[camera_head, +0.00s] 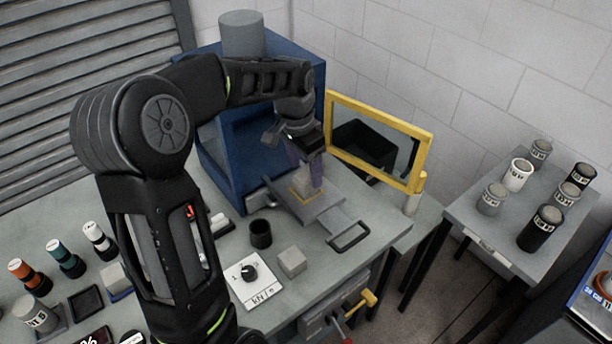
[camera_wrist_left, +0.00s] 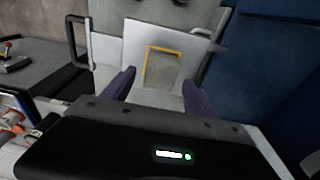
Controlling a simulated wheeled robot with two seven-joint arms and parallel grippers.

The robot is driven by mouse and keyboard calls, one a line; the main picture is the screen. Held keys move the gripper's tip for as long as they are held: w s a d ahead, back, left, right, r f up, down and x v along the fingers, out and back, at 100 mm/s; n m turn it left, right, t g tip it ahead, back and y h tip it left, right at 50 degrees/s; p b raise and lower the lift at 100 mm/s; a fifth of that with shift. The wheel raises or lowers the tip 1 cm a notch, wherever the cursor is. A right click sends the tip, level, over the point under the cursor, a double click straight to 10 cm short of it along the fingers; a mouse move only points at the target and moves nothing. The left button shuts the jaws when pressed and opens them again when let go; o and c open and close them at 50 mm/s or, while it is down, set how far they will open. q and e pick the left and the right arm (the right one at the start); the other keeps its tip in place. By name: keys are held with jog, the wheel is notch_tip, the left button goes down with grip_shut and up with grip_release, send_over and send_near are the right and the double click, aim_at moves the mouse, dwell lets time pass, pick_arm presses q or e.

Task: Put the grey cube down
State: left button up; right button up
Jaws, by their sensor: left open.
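A grey cube (camera_head: 302,184) stands on a yellow-outlined square of the grey sliding plate (camera_head: 322,203), in front of the blue press. In the left wrist view the cube (camera_wrist_left: 160,72) shows inside the yellow outline, between and ahead of the purple fingers. My left gripper (camera_head: 308,178) reaches down over the plate with its fingers apart; it also shows in the left wrist view (camera_wrist_left: 158,84). A gap seems to show between fingers and cube, but light contact cannot be ruled out. My right gripper is not in view.
A yellow-framed guard (camera_head: 424,150) stands right of the plate. Another grey cube (camera_head: 291,262), a dark cup (camera_head: 260,233) and a dial card (camera_head: 249,284) sit in front. Several labelled canisters stand on a side table (camera_head: 470,228). The blue press (camera_head: 222,190) rises behind.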

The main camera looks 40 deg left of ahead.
aim_at(301, 179)
pick_arm(q)
notch_tip(301, 179, up, 8)
jog(key=s, duration=0.1)
jog(key=shift+a+r+b, duration=0.15)
jog(key=shift+r+b, duration=0.05)
jog(key=shift+b, duration=0.1)
dwell(1.4)
